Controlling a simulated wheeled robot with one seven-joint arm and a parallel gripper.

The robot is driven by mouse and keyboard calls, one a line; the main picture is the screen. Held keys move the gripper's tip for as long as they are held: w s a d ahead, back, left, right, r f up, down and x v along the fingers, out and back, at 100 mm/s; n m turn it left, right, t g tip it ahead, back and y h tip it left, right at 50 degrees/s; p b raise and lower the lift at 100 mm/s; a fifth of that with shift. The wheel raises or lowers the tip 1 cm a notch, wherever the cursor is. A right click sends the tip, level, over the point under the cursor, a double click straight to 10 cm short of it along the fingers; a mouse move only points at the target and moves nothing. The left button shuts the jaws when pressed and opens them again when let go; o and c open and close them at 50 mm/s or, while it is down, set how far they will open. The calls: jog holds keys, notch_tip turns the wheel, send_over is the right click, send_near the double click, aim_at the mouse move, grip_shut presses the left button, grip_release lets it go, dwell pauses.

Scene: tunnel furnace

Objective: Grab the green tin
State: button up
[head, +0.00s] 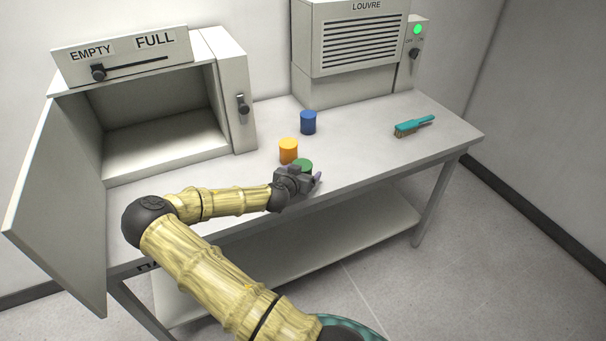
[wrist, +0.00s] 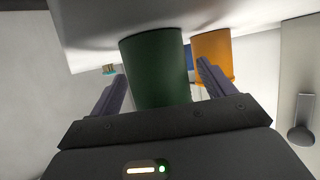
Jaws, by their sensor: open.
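The green tin (head: 303,163) stands on the table near its front edge, partly hidden behind my gripper (head: 304,184) in the head view. In the wrist view the green tin (wrist: 156,68) fills the space between the two dark fingers of my gripper (wrist: 160,88). The fingers are spread, one on each side of the tin. A gap shows beside the left finger; on the right I cannot tell whether the finger touches the tin.
An orange tin (head: 288,150) stands close behind the green one, and a blue tin (head: 308,122) farther back. A teal brush (head: 414,126) lies at the right. The furnace (head: 150,110) has its door (head: 62,200) open at left; a louvre unit (head: 350,50) stands behind.

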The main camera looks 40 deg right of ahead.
jog(key=c, duration=1.2)
jog(key=shift+c, duration=0.2)
jog(key=shift+r+b, duration=0.4)
jog(key=shift+r, duration=4.65)
